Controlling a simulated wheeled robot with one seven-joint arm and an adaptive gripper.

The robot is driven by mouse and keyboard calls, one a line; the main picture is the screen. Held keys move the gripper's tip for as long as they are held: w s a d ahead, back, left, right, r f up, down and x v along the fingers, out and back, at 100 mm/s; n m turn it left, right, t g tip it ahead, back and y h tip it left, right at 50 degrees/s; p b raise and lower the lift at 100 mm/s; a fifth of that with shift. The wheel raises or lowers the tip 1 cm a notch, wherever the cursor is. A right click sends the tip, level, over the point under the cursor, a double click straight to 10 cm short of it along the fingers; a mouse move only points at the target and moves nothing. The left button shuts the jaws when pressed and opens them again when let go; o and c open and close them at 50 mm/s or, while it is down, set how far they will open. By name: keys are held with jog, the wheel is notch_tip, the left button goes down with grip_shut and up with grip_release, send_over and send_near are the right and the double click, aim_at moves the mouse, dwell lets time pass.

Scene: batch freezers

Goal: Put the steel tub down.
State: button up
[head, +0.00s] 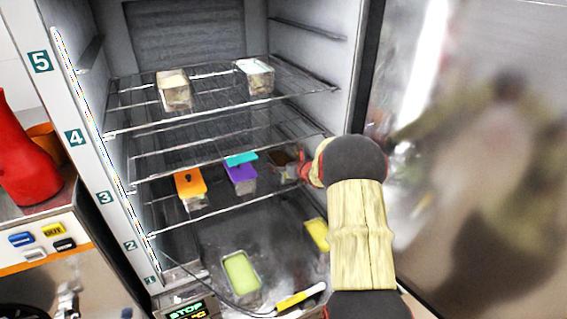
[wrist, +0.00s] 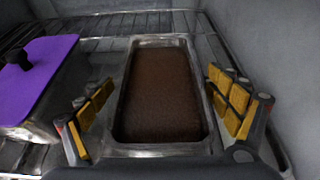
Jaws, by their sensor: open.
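The steel tub (wrist: 122,88), an open oblong pan filled with a brown mass, lies between the fingers of my gripper (wrist: 160,108) in the wrist view. The fingers are spread, with a gap visible on each side of the tub. The tub appears level and resting on the wire shelf (wrist: 110,22); its underside is hidden. In the head view the tub (head: 285,173) shows at the right end of a lower shelf, partly hidden by my gripper (head: 305,170).
A purple-lidded tub (wrist: 40,75) stands close on the left, with an orange-lidded tub (head: 190,184) beyond it. The freezer's right wall (wrist: 285,50) is near my gripper. A green-filled tub (head: 240,272) and a yellow one (head: 317,234) are lower down. Two tubs stand on the upper shelf (head: 215,82).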

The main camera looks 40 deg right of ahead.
jog(key=shift+r, duration=0.2)
jog(key=v, duration=1.2)
jog(key=shift+f, duration=0.15)
